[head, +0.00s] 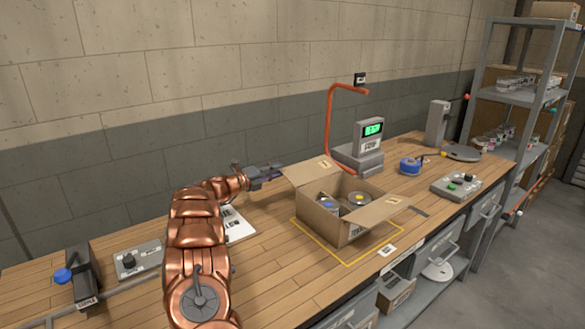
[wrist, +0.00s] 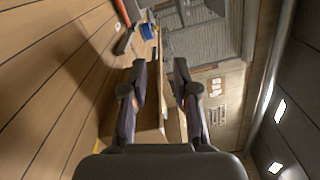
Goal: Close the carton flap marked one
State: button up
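The open cardboard carton (head: 335,227) stands on the bench inside a yellow outline, with cans in it. One flap (head: 308,173) sticks out at its back left and bears a small label. Another labelled flap (head: 378,210) sticks out at the front right. The label numbers are too small to read. My gripper (head: 280,169) is just left of the back-left flap, about level with it. In the wrist view my gripper (wrist: 160,64) has its fingers apart, with brown cardboard (wrist: 173,118) showing between and beyond them. I cannot tell whether they touch it.
A scale with a green display (head: 369,133) and an orange bent pipe (head: 331,120) stand behind the carton. A blue tape roll (head: 410,166) and a button box (head: 458,187) are to the right. A grey dial box (head: 136,261) is at left.

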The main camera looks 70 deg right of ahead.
aim_at(294, 166)
jog(key=p+x, duration=0.1)
jog(key=x, duration=0.2)
jog(key=p+x, duration=0.1)
jog(key=x, duration=0.2)
jog(key=shift+s+a, duration=0.15)
jog(key=shift+s, duration=0.1)
jog(key=shift+f+x, duration=0.25)
jog(key=shift+x, duration=0.8)
jog(key=shift+c, duration=0.4)
grip_shut()
